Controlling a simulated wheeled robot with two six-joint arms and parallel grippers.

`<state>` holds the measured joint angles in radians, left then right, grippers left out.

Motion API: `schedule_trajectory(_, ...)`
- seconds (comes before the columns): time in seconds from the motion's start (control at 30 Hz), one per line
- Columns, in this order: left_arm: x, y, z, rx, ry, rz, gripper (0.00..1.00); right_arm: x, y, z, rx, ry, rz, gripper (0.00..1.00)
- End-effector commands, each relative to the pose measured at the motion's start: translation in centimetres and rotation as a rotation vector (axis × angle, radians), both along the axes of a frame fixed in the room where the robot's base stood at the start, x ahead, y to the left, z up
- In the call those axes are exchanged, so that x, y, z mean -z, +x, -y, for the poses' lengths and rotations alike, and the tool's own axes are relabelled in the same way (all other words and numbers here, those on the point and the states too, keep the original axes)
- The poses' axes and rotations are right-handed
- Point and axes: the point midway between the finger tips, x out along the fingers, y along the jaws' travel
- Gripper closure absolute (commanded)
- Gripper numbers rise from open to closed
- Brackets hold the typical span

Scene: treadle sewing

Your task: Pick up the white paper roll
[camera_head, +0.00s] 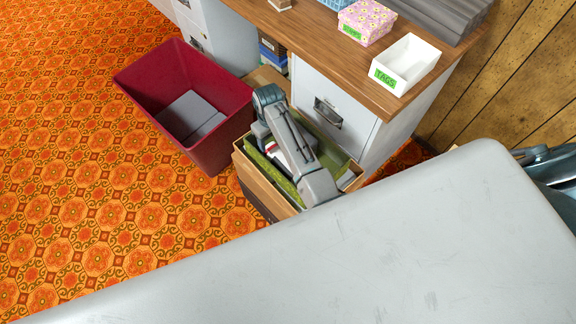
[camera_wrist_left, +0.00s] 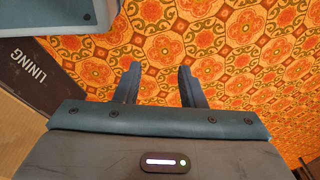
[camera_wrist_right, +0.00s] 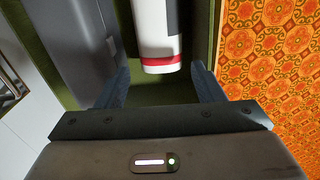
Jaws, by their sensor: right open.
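The white paper roll (camera_wrist_right: 153,24) shows in the right wrist view, with a red band near its close end. It lies inside a green-lined box (camera_head: 241,163), beside a grey object (camera_wrist_right: 75,40). My right gripper (camera_wrist_right: 163,85) is open, with the roll's banded end ahead of and between its fingers; I see no finger touching it. In the head view my right arm reaches into the box and hides much of the inside. My left gripper (camera_wrist_left: 158,86) is open and empty, with patterned carpet behind its fingers; I cannot make it out in the head view.
A dark red bin (camera_head: 215,148) with grey pieces stands left of the box. A drawer cabinet (camera_head: 345,85) under a wooden desk is close behind it. A white TAGS tray (camera_head: 412,62) and pink floral box (camera_head: 366,18) sit on the desk. Carpet at left is clear.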

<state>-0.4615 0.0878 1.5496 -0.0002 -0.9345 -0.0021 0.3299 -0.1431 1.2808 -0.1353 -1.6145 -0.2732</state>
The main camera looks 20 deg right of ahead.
Motion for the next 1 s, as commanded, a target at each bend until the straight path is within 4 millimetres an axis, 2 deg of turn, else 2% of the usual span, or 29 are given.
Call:
schedule_trajectory(0.23,-0.4,0.2,0.1,0.001,0.000,0.001,0.64,2.1,-0.3,0.1,0.000,-0.001,-0.002,0.38)
schedule_trajectory(0.5,-1.1,0.5,0.2,0.001,0.000,0.002,0.64,5.8,-0.7,0.1,0.000,-0.001,-0.001,0.38)
schedule_trajectory(0.8,-1.7,0.8,0.3,0.002,0.000,0.010,0.64,6.3,-0.7,0.1,0.001,-0.001,0.001,0.38)
schedule_trajectory(0.97,-1.6,0.6,0.2,0.001,0.000,0.005,0.64,6.2,-0.7,0.1,0.001,-0.001,0.001,0.70)
schedule_trajectory(1.0,-1.6,0.5,0.2,0.001,0.000,0.004,0.64,6.2,-0.7,0.1,0.001,-0.001,0.001,0.72)
